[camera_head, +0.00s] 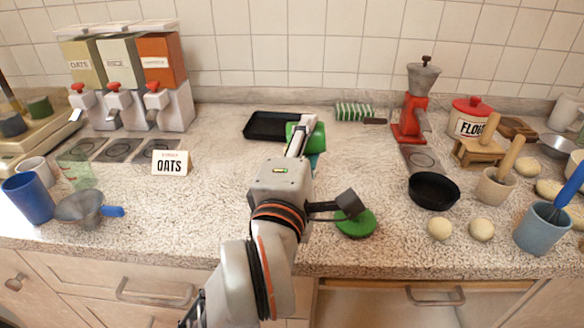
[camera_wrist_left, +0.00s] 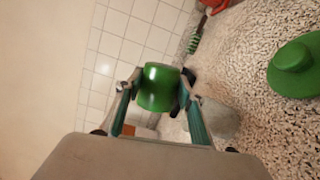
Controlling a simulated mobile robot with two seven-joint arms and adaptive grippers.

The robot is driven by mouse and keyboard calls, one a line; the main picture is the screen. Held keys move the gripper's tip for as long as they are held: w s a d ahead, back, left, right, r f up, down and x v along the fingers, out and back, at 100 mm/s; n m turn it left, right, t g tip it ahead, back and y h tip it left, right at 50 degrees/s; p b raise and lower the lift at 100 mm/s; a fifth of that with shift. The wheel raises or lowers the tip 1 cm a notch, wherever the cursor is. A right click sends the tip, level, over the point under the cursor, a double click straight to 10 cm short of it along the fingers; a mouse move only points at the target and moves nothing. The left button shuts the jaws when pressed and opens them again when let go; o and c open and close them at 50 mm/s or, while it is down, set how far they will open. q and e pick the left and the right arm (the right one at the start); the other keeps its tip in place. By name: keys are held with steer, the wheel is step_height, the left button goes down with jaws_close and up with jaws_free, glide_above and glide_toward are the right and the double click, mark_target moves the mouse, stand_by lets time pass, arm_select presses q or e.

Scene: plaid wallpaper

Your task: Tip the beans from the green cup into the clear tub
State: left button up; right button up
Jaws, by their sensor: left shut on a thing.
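The green cup (camera_head: 318,137) is between the fingers of my left gripper (camera_head: 301,138), at the back middle of the counter in the head view. The cup also shows in the left wrist view (camera_wrist_left: 158,87), with a finger on each side, so the gripper is shut on it. It looks tipped over to one side; its mouth and any beans are hidden. A see-through, greenish container (camera_head: 78,172) stands far left and may be the clear tub. In the left wrist view a greyish patch (camera_wrist_left: 222,120) lies beyond the cup; I cannot tell what it is. My right gripper is not in view.
A black tray (camera_head: 268,126) lies behind the gripper. A green lid-like disc (camera_head: 356,224) lies near the front edge, by my forearm. An OATS sign (camera_head: 171,163) stands left. A black bowl (camera_head: 434,191) and a red grinder (camera_head: 411,122) stand right.

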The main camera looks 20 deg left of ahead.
arm_select(q)
steer(key=shift+a+f+n+b, duration=0.2)
steer(key=shift+f+n+b, duration=0.3)
steer(key=shift+n, duration=0.2)
stand_by(1.6)
steer(key=shift+a+r+n, duration=0.1)
steer(key=shift+n, duration=0.3)
stand_by(0.7)
